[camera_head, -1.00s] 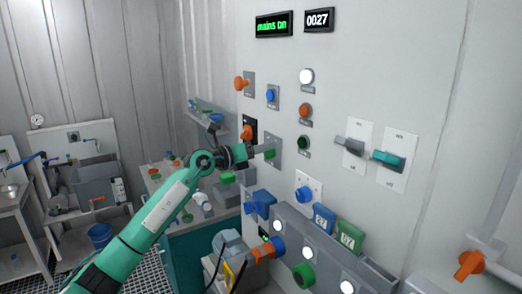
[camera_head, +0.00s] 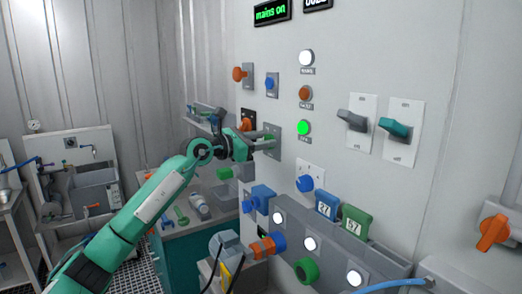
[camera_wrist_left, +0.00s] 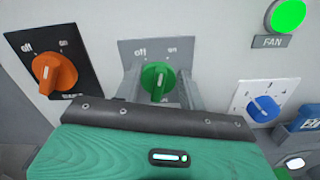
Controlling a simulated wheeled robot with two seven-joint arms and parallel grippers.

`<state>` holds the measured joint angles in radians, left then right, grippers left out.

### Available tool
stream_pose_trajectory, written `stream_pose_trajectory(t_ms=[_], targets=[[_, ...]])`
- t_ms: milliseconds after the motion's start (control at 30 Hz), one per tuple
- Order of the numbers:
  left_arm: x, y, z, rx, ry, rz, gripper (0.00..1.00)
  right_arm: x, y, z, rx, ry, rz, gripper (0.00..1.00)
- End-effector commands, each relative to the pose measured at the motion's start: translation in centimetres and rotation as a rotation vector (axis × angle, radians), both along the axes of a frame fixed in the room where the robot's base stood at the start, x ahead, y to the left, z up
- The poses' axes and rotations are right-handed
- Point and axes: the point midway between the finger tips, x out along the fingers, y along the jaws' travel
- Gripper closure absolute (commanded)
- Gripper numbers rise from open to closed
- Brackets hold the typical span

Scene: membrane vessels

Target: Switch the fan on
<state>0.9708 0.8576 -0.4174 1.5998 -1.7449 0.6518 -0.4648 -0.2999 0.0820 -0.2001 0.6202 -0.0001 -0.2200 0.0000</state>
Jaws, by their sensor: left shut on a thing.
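My left gripper (camera_head: 268,142) is at the wall panel, shut on the green fan knob. In the left wrist view the green knob (camera_wrist_left: 157,82) sits between the two fingers, on a grey plate (camera_wrist_left: 155,46) marked off and on. Its handle leans a little right, towards the "on" mark. In the head view the gripper mostly hides the knob; part of its grey plate (camera_head: 274,131) shows. The round lamp labelled FAN (camera_wrist_left: 288,15) glows bright green; it also shows lit in the head view (camera_head: 303,127). My right gripper is not in view.
An orange knob (camera_wrist_left: 54,73) is left of the green one and a blue knob (camera_wrist_left: 263,109) is right of it. Grey (camera_head: 352,120) and teal (camera_head: 395,128) levers are further right. Below is a grey box (camera_head: 325,252) with lamps. A display (camera_head: 272,12) reads "mains on".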

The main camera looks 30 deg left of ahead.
Motion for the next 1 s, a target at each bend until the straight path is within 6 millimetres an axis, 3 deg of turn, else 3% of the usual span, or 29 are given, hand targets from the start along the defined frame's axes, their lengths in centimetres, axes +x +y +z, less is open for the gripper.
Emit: stream_pose_trajectory(t_ms=[100, 200, 433, 1000], targets=[[0.0, -0.1, -0.4, 0.075, -0.046, 0.001, 0.82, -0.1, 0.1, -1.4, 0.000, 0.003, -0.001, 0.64], [-0.1, -0.1, -0.3, 0.130, -0.078, 0.001, 0.82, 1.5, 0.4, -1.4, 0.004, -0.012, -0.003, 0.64], [-0.1, -0.3, -0.3, 0.218, -0.127, 0.000, 0.82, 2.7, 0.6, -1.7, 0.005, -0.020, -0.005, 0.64], [-0.1, -0.3, -0.2, 0.258, -0.149, 0.001, 0.82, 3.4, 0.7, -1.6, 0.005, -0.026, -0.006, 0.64]])
